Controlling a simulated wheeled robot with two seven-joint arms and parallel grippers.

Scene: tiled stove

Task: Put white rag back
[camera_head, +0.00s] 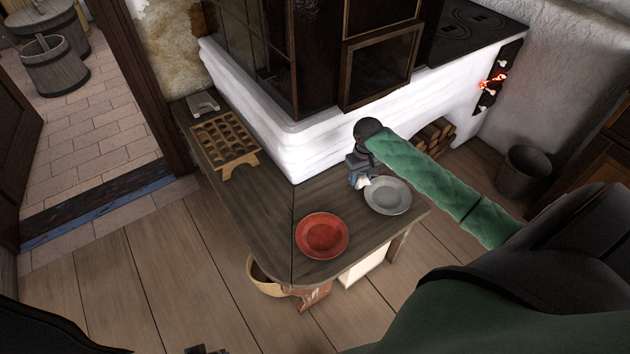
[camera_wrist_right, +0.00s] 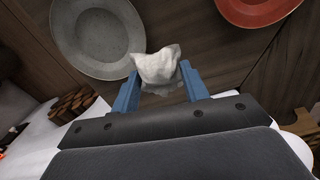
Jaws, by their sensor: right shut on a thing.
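The white rag (camera_wrist_right: 158,66) is crumpled between the two blue fingers of my right gripper (camera_wrist_right: 158,88) in the right wrist view. In the head view the right gripper (camera_head: 358,180) is over the wooden bench, just left of the grey plate, and a small part of the rag (camera_head: 362,183) shows below it. The gripper is shut on the rag. Whether the rag touches the bench cannot be told. My left gripper cannot be made out in the head view; only dark parts show at the lower left.
The wooden bench (camera_head: 262,212) wraps around the white stove (camera_head: 330,147). It bears a grey plate (camera_head: 388,195), a red plate (camera_head: 322,235) and a wooden tray with holes (camera_head: 224,142). A basket (camera_head: 265,278) is under the bench. The bench between tray and red plate is clear.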

